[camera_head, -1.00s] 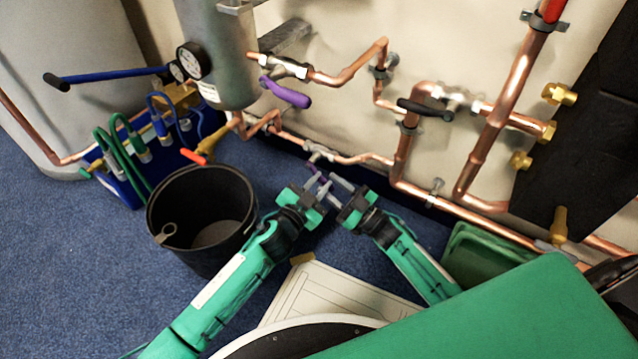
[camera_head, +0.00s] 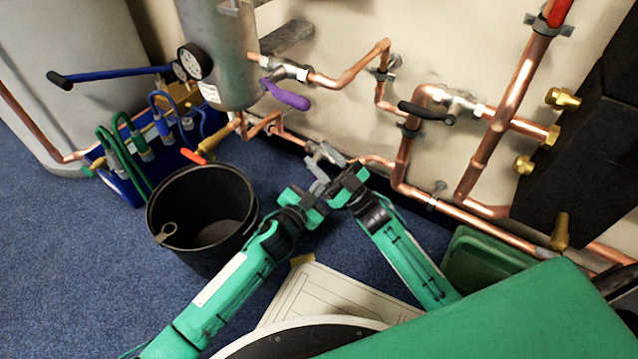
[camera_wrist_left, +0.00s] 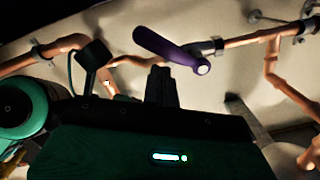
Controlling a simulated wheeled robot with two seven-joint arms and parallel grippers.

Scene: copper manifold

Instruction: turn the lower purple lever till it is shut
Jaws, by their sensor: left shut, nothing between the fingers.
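The lower purple lever is hidden behind my gripper fingers in the head view. Its metal valve body (camera_head: 322,151) on the low copper pipe shows just above them. My right gripper (camera_head: 327,160) is at this valve, its grey fingers apart on either side of the place where the lever sits; contact cannot be told. My left gripper (camera_head: 318,186) is shut and empty, just below and left of it. The upper purple lever (camera_head: 287,95) slants down to the right from its valve. A purple lever (camera_wrist_left: 165,45) also shows beyond the left fingers (camera_wrist_left: 161,85) in the left wrist view.
A black bucket (camera_head: 205,252) stands left of my left gripper. The grey tank (camera_head: 222,60) with gauges is behind it. A black lever (camera_head: 425,110) and copper pipes (camera_head: 400,160) are to the right. A green tray (camera_head: 485,262) lies lower right. Blue carpet is free at left.

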